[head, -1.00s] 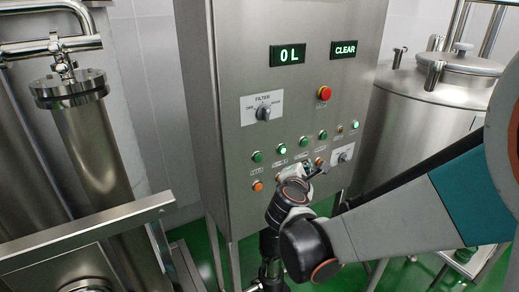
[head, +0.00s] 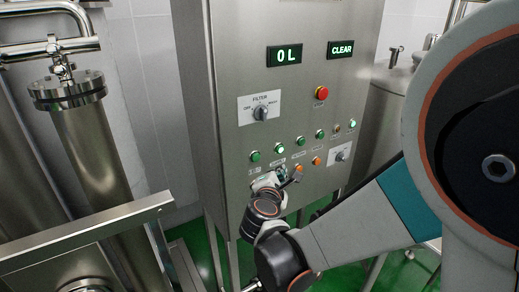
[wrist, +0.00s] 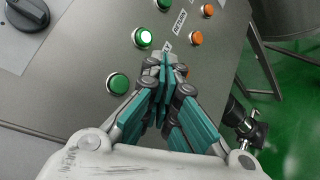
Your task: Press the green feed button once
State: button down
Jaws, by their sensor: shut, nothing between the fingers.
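A row of green buttons runs across the steel control panel (head: 235,120). In the head view I see the leftmost green button (head: 255,156), a lit green button (head: 280,149) and more to the right. The small labels are too blurred to tell which is feed. The wrist view shows the unlit green button (wrist: 118,83) and the lit one (wrist: 143,37). My gripper (wrist: 167,58) is shut and empty, its teal fingers together. In the wrist view its tips appear beside the lit button, covering part of its label. In the head view my gripper (head: 279,174) is below the green row. Contact with the panel cannot be told.
Orange buttons (wrist: 195,38) lie close to my fingertips. Higher up are a filter knob (head: 261,113), a red emergency button (head: 321,92) and displays reading "0 L" (head: 285,55) and "CLEAR" (head: 341,50). A steel filter column (head: 95,140) stands left of the panel.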

jog(key=w+a, duration=0.3)
jog(key=w, duration=0.2)
jog(key=shift+w+a, duration=0.3)
jog(key=shift+a, duration=0.1)
dwell(1.3)
jog(key=shift+w+a, duration=0.2)
jog(key=shift+w, duration=0.1)
jog(key=shift+w+a+b, duration=0.25)
jog(key=shift+w+b, duration=0.05)
jog(key=shift+w, duration=0.1)
dwell(0.8)
jog(key=shift+s, duration=0.1)
jog(key=shift+s+d, duration=0.45)
jog(key=shift+s, duration=0.15)
jog(key=s+d, duration=0.1)
jog(key=s, duration=0.1)
jog(key=s+d+b, duration=0.1)
jog(key=s+d, duration=0.1)
jog(key=shift+s, duration=0.1)
dwell(0.6)
